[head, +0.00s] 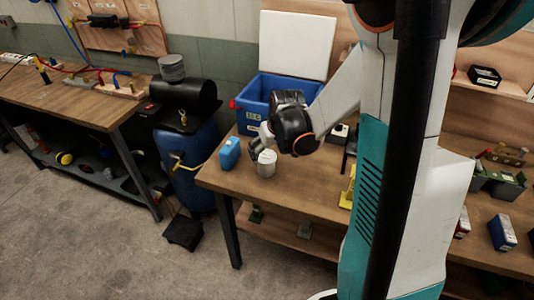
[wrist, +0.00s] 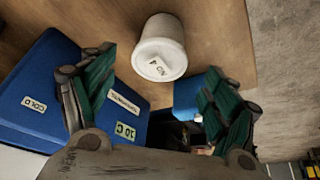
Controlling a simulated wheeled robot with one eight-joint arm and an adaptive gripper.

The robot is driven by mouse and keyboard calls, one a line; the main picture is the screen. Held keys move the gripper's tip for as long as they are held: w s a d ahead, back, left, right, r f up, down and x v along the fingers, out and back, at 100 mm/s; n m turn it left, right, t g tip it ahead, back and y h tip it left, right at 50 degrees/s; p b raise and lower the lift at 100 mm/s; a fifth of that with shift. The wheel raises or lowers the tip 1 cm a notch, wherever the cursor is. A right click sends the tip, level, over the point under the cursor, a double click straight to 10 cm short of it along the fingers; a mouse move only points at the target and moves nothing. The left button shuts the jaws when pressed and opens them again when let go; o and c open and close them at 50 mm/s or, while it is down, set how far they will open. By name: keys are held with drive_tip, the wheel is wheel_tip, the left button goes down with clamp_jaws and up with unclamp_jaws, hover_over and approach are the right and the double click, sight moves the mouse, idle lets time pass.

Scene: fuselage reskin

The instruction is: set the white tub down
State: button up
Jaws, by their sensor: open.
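The white tub (head: 266,163) stands on the wooden bench (head: 310,190), close to its front edge. My gripper (head: 263,142) is just above and beside the tub in the head view. In the wrist view its two green-padded fingers (wrist: 158,68) are spread wide, with the tub beyond and between their tips. No finger clearly touches the tub, though exact contact is hard to tell.
A small blue container (head: 229,153) stands close to the left of the tub. A blue cold box (head: 262,95) with its white lid raised stands behind. A yellow item (head: 348,190) is to the right. Some bare bench lies between the tub and it.

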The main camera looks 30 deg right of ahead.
drive_tip(key=p+v, duration=0.1)
drive_tip(key=v, duration=0.5)
drive_tip(key=shift+r, duration=0.1)
idle(0.3)
drive_tip(key=s+a+r+n+t, duration=0.15)
drive_tip(key=a+r, duration=0.25)
drive_tip(key=a, duration=0.8)
drive_tip(key=s+a+r+b, duration=0.1)
drive_tip(key=s, duration=0.6)
drive_tip(key=s+a+r+b, duration=0.2)
drive_tip(key=s, duration=0.5)
drive_tip(key=shift+s+a+r+t+y, duration=0.2)
drive_tip(key=shift+a+r+t+y, duration=0.15)
drive_tip(key=shift+t, duration=0.1)
